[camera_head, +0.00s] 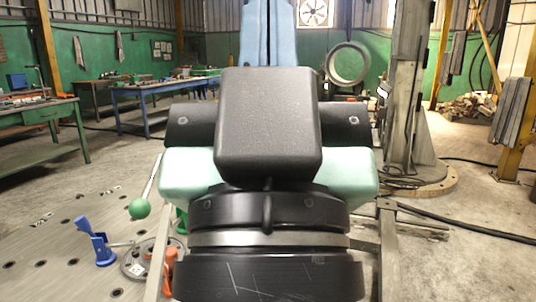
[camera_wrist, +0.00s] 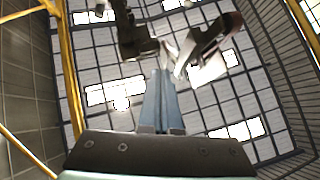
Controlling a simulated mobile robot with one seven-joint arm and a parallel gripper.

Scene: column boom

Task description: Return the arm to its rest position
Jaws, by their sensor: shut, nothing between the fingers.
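My gripper (camera_head: 267,12) points upward at the top centre of the head view, with its tips near or past the picture's top edge. Its two light-blue fingers lie side by side, shut with nothing between them. In the wrist view the shut fingers (camera_wrist: 161,85) point towards the roof. My black and mint-green arm fills the middle of the head view and hides what lies behind it. Nothing is seen touching the fingers.
A perforated metal table (camera_head: 60,235) at lower left carries a blue clamp (camera_head: 100,245). A grey column (camera_head: 405,90) stands at right. Workbenches (camera_head: 40,115) line the left. Dark metal parts (camera_wrist: 205,45) hang overhead beyond the fingers in the wrist view. Right foreground floor is mostly clear, with a cable (camera_head: 465,231).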

